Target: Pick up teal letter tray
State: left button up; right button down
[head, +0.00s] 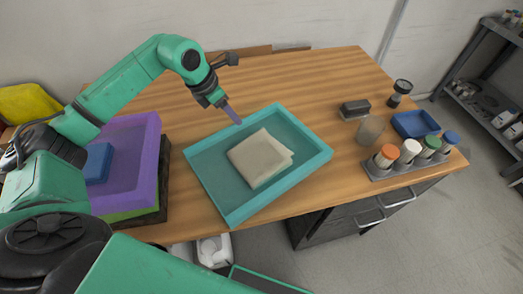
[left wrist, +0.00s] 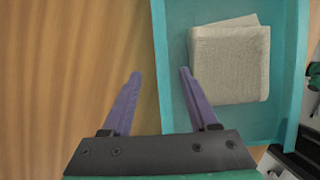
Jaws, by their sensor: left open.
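The teal letter tray (head: 228,214) lies on the wooden table with folded beige cloth or paper (head: 260,158) inside it. My left gripper (head: 238,121) is at the tray's far rim in the head view, pointing down. In the left wrist view the left gripper (left wrist: 160,72) is open, with its purple fingers on either side of the teal tray's wall (left wrist: 161,50). One finger is over the wood, the other over the tray's inside. I cannot tell whether they touch the wall. My right gripper is not in view.
A purple tray (head: 135,150) with a blue item (head: 97,163) stands left of the teal tray. At right are a rack with several coloured-cap containers (head: 408,160), a blue tray (head: 415,124), a glass (head: 370,130) and a dark block (head: 354,109). The back middle of the table is clear.

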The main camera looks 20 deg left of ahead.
pick_arm(q)
jog(key=p+x, duration=0.1)
jog(key=x, duration=0.3)
jog(key=shift+s+d+f+p, duration=0.15)
jog(key=shift+d+p, duration=0.05)
jog(key=shift+p, duration=0.1)
jog(key=shift+f, duration=0.25)
grip_shut()
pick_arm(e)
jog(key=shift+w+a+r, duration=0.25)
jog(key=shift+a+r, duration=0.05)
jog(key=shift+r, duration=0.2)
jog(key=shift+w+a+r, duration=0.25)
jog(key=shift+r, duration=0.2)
pick_arm(q)
jog(key=shift+r, duration=0.1)
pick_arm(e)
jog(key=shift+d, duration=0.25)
